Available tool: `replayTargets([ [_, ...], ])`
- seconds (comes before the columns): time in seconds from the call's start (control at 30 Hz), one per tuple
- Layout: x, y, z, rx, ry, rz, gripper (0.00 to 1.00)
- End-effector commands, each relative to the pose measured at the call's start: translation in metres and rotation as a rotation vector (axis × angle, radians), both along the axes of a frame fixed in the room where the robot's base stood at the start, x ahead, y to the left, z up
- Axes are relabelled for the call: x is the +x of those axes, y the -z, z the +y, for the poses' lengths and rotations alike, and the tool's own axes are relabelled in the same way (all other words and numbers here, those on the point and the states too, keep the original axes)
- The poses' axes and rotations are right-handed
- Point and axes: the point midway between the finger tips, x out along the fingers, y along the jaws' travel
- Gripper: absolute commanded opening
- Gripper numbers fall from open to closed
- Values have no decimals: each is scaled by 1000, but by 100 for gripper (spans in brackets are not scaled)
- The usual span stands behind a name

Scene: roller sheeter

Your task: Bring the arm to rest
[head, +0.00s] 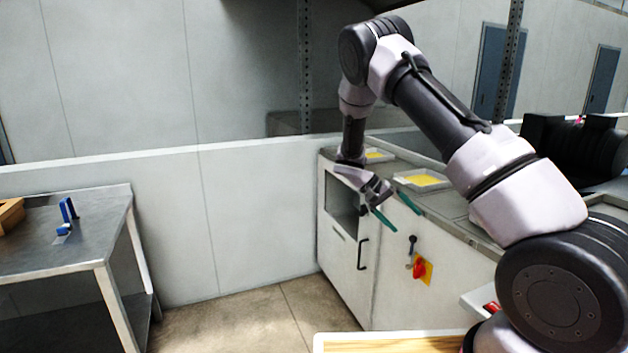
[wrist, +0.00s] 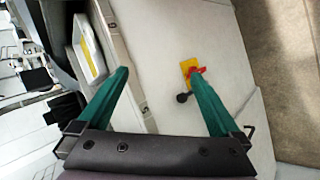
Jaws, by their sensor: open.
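My gripper (head: 396,211) hangs from my raised, bent arm in front of the white machine cabinet, near its top edge. In the wrist view my gripper (wrist: 160,82) shows two green fingers spread wide apart with nothing between them. Behind the fingers is the cabinet's white front (wrist: 155,50). The red switch on its yellow plate (head: 420,269) is on the cabinet front below my gripper. It also shows in the wrist view (wrist: 190,70), beside the right finger.
Trays with yellow contents (head: 422,180) sit on the cabinet top. A steel table (head: 85,235) at the left holds a blue object (head: 67,211) and a wooden box (head: 10,214). A wood-topped surface (head: 390,344) is at the bottom. Floor between table and cabinet is clear.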

Motion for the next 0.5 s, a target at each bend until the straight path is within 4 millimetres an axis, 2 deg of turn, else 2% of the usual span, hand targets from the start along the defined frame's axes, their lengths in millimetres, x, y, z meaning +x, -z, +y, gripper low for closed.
replayTargets([
  [0.03,-5,-23,-1,61,23,-17,100],
  [0.1,-14,-49,-2,140,50,-35,100],
  [0.27,-37,-108,-2,315,86,-91,100],
  [0.5,-84,-192,-2,554,100,-205,100],
])
